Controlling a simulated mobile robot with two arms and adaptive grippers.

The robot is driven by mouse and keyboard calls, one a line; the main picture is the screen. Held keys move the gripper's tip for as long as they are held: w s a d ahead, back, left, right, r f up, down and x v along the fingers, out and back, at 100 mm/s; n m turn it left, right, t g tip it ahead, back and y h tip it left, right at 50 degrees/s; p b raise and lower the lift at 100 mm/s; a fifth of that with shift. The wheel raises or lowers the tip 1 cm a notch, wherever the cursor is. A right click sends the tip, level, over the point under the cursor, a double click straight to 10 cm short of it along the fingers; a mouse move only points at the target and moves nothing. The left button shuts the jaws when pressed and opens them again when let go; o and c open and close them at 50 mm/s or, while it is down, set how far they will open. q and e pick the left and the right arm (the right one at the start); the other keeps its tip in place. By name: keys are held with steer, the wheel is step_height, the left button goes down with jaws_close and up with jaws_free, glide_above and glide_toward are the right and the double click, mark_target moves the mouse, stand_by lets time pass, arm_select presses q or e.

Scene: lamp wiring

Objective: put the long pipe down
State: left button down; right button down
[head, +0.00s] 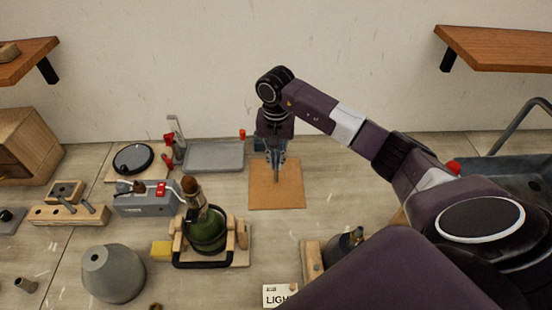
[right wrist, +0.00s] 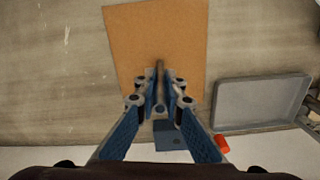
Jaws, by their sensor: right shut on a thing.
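My right gripper (head: 276,155) points down over a square tan mat (head: 290,197) on the counter. In the right wrist view the gripper (right wrist: 160,92) is shut on the long pipe, a thin grey-brown rod (right wrist: 160,68) between its fingertips. The pipe stands roughly upright over the mat (right wrist: 130,30); most of it is hidden by the fingers. I cannot tell whether its lower end touches the mat. My left gripper is not in view.
A grey tray (head: 214,156) lies left of the mat. A green bottle-like body (head: 207,232) sits in a wooden cradle in front. A grey cone shade (head: 112,274) and a wooden block with short pegs (head: 68,215) are further left. A sink (head: 515,178) is at right.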

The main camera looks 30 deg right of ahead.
steer(key=shift+f, duration=0.3)
steer(key=c, duration=2)
jaws_free()
steer(key=shift+r, duration=0.1)
steer(key=shift+r, duration=0.15)
step_height(320, 180, up, 10)
steer(key=b, duration=0.4)
steer(key=shift+r+b, duration=0.2)
steer(key=shift+b, duration=0.1)
steer(key=shift+r, duration=0.75)
